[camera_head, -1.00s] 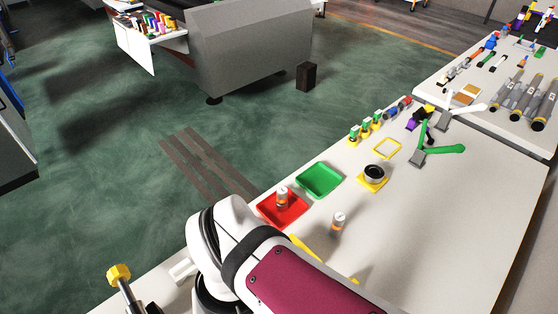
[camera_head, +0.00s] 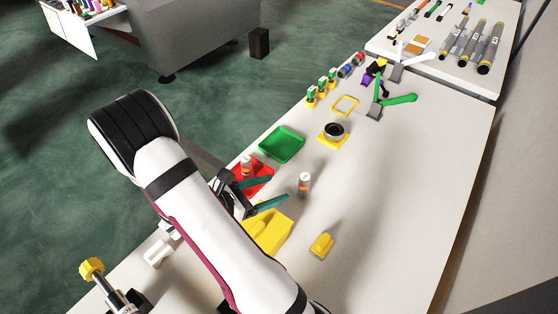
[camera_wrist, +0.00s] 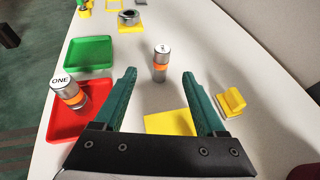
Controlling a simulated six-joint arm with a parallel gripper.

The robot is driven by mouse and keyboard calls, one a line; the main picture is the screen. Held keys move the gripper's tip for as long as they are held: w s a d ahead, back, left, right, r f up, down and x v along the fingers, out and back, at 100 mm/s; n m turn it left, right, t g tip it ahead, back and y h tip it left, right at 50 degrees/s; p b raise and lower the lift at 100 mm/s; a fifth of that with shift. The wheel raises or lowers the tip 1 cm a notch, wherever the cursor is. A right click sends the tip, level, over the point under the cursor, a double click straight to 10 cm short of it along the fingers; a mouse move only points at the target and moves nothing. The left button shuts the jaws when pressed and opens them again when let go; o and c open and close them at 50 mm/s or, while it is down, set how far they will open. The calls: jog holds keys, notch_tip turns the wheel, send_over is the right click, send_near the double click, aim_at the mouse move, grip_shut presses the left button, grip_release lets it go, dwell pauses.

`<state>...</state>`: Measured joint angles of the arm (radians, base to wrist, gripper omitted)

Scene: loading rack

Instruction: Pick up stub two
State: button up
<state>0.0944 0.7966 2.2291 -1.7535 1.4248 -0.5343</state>
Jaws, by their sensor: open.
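A silver stub with an orange band (camera_head: 304,184) stands upright on the white table. It also shows in the wrist view (camera_wrist: 161,62), straight ahead between and beyond the fingertips; the mark on its top is too small to read. A similar stub marked ONE (camera_wrist: 68,89) stands in the red tray (camera_wrist: 72,124); it also shows in the head view (camera_head: 247,166). My gripper (camera_head: 278,189) is open and empty, its green fingers (camera_wrist: 159,73) pointing toward the unmarked-looking stub, apart from it.
A green tray (camera_head: 282,144) lies beyond the red one. A yellow tray (camera_head: 266,232) lies under my gripper, with a small yellow block (camera_head: 321,245) to the right. A dark ring on a yellow base (camera_head: 333,132) stands farther back. The table right of the stub is clear.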

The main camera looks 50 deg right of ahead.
aim_at(304, 186)
jog(key=x, duration=1.5)
jog(key=shift+s, duration=0.1)
jog(key=shift+a+r, duration=0.1)
grip_shut()
